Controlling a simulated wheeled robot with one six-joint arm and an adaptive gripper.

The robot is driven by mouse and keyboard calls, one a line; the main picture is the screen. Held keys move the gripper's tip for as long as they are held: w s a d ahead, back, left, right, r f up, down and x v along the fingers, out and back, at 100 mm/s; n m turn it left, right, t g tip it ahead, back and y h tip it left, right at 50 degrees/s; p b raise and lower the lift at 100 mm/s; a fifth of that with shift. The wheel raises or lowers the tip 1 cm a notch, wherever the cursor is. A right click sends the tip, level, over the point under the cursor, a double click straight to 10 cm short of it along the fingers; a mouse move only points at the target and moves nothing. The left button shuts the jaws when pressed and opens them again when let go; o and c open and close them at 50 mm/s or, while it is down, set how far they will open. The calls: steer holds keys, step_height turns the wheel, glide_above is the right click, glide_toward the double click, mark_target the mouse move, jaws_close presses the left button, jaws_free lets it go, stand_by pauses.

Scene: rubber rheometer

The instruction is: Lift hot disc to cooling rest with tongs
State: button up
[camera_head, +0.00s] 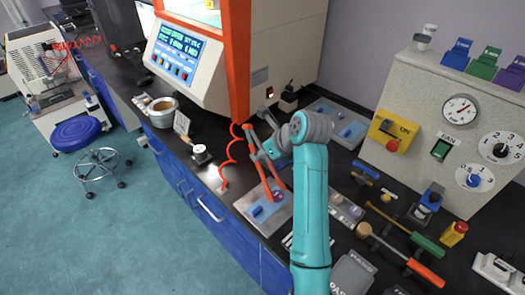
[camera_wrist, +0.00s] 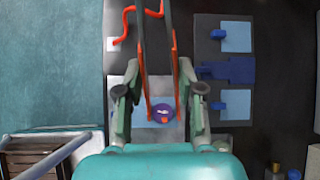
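My gripper (camera_wrist: 160,88) is closed around the orange tongs (camera_wrist: 174,55), one finger on each side of their two arms. In the head view my gripper (camera_head: 265,145) holds the tongs (camera_head: 263,170) upright above a pale plate with a blue pad (camera_head: 258,212). A small purple disc (camera_wrist: 163,112) with an orange spot lies at the tongs' lower ends, between the two tips. It also shows in the head view (camera_head: 278,196). I cannot tell whether the tips touch the disc. I cannot make out which thing is the cooling rest.
An orange coiled cord (camera_head: 229,160) lies left of the tongs. A grey tray with blue pads (camera_head: 340,124) is behind. A white machine with a display (camera_head: 180,50) stands at the back left. A control panel (camera_head: 445,130) and several handled tools (camera_head: 405,222) are at right.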

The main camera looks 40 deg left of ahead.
jaws_close()
step_height(320, 180, up, 12)
stand_by(0.8)
